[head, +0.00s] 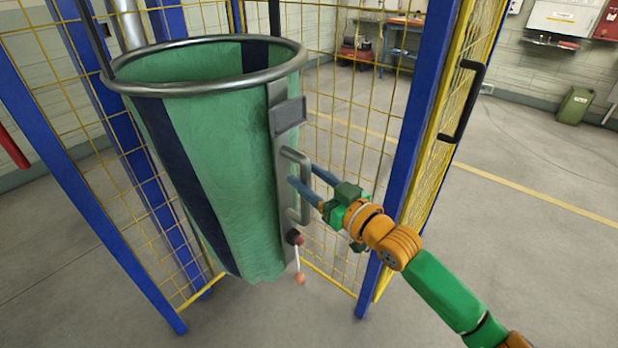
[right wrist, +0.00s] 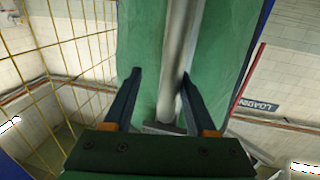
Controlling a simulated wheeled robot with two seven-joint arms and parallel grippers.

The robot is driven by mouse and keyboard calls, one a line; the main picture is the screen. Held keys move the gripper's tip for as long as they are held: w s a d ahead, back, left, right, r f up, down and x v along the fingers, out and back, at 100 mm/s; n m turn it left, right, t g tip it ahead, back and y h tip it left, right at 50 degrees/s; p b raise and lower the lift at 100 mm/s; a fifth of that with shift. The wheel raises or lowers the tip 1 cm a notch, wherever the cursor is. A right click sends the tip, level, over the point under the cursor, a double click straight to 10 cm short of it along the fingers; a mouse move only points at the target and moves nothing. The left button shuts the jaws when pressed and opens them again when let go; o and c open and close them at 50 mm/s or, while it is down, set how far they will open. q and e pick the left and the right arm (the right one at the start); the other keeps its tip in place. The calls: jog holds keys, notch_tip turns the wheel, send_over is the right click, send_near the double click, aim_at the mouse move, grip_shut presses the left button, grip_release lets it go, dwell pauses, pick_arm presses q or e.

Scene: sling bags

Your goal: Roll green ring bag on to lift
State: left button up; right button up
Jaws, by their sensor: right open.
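The green bag (head: 215,165) with dark blue stripes hangs from a grey metal ring (head: 205,85) inside a cage of blue posts and yellow mesh. A grey bracket on its right side carries a D-shaped handle (head: 300,160). My right gripper (head: 305,182) is at this handle, with its fingers pointing left toward the bag. In the right wrist view, the open blue fingers (right wrist: 158,95) stand on either side of a grey bar (right wrist: 180,50) in front of the green fabric. I cannot tell whether they touch it. My left gripper is not in view.
A blue post (head: 405,130) and a yellow mesh door with a black handle (head: 465,100) stand close to my right arm. Open floor (head: 500,240) lies to the right.

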jog(key=shift+d+f, duration=0.1)
dwell(0.5)
jog(key=b+v, duration=0.1)
jog(key=v, duration=0.6)
dwell(0.9)
